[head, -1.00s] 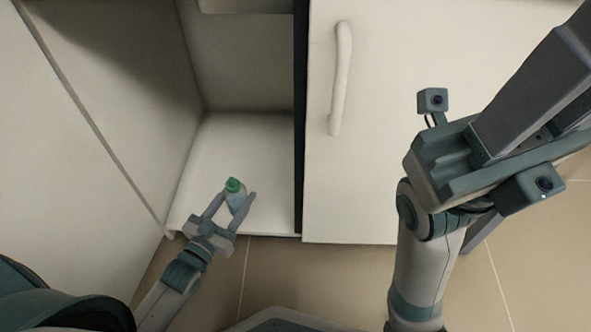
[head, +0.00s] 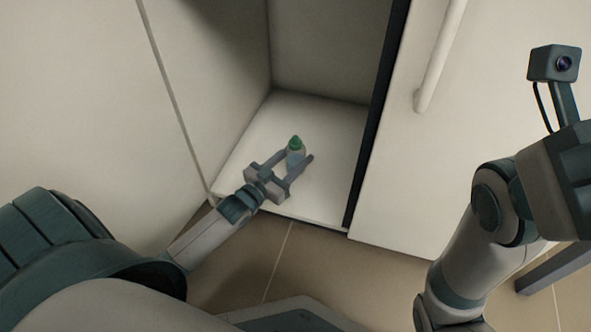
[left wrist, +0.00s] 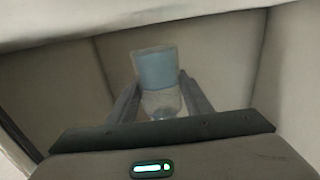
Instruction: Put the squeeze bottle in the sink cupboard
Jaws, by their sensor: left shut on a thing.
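In the left wrist view the bottle (left wrist: 157,72) sits between the two fingers, with a light blue band and a clear part. I cannot tell whether its base touches the cupboard floor. Of my right arm, the links and a wrist camera show at the right; its fingers are out of view.
A closed white door (head: 425,150) with a long handle (head: 440,57) stands right of the opening, behind a dark edge. A white panel (head: 150,110) lies to the left. The cupboard floor around the bottle is clear. Tiled floor (head: 320,265) lies in front.

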